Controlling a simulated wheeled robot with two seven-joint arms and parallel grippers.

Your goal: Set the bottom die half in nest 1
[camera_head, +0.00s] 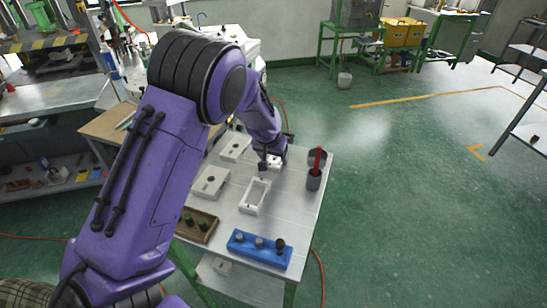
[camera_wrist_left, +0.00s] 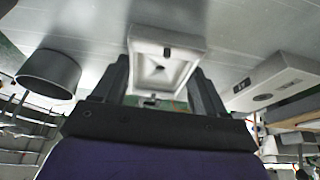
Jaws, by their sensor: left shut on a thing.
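My left gripper (camera_head: 270,163) is over the far right part of the pale table (camera_head: 300,208). It is shut on a white block with a square hollow, which I take for the bottom die half; it shows between the fingers in the left wrist view (camera_wrist_left: 163,52). The arm partly hides it in the head view, and I cannot tell whether it touches the table. A white rectangular frame (camera_head: 246,206) with an open middle lies nearer, probably a nest; no number is readable. My right gripper is not in view.
Two flat white blocks lie left of the frame, one nearer (camera_head: 211,183) and one farther (camera_head: 235,147). A dark cup with a red tool (camera_head: 314,181) stands at right. A blue peg block (camera_head: 260,250) and a brown tray (camera_head: 197,228) lie along the near edge.

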